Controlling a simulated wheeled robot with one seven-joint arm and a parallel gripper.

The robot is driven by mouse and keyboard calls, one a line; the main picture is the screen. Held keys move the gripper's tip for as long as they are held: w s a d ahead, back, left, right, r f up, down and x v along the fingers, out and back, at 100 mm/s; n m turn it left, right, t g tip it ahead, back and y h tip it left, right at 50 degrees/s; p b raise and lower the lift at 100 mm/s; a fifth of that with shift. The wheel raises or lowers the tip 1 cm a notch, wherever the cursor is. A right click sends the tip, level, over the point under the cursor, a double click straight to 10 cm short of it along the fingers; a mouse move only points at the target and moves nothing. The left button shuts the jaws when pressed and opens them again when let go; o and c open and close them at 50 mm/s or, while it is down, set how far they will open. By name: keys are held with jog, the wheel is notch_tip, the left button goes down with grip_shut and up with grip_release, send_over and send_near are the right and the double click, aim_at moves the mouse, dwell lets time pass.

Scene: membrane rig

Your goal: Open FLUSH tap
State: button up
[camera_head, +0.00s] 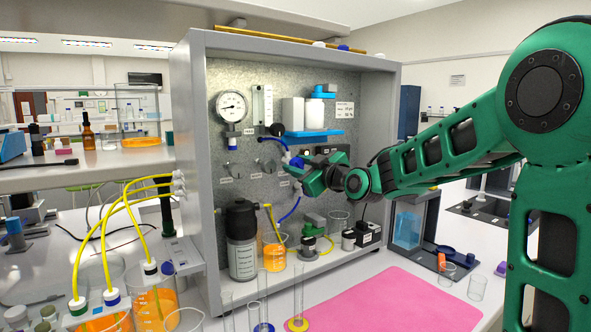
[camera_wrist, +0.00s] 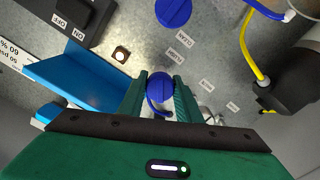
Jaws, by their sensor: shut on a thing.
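In the wrist view a blue round tap knob (camera_wrist: 160,86) sits between the two green fingers of my gripper (camera_wrist: 162,98), which are shut on it. A second blue tap knob (camera_wrist: 173,11) stands apart at the top edge, near a CLEAN label. In the head view my gripper (camera_head: 297,168) is at the metal back panel (camera_head: 262,186), to the right of the grey fittings, and hides most of the held knob.
A blue shelf (camera_head: 314,133) lies just above my gripper; it is also close on the left in the wrist view (camera_wrist: 75,80). Blue tubing (camera_head: 290,211) hangs below. A black-capped bottle (camera_head: 241,240), a beaker of orange liquid (camera_head: 274,252) and a black switch box (camera_head: 368,234) stand on the rig floor.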

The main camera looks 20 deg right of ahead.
jog(key=n, duration=0.5)
jog(key=shift+f+n, duration=0.1)
jog(key=shift+n, duration=0.2)
jog(key=shift+a+f+n, duration=0.1)
jog(key=shift+n, duration=2.2)
jog(key=shift+s+f, duration=0.1)
jog(key=o, duration=1)
jog(key=shift+o, duration=0.2)
jog(key=shift+r, duration=0.2)
jog(key=shift+s+d, duration=0.2)
jog(key=shift+s, duration=0.1)
jog(key=v, duration=1)
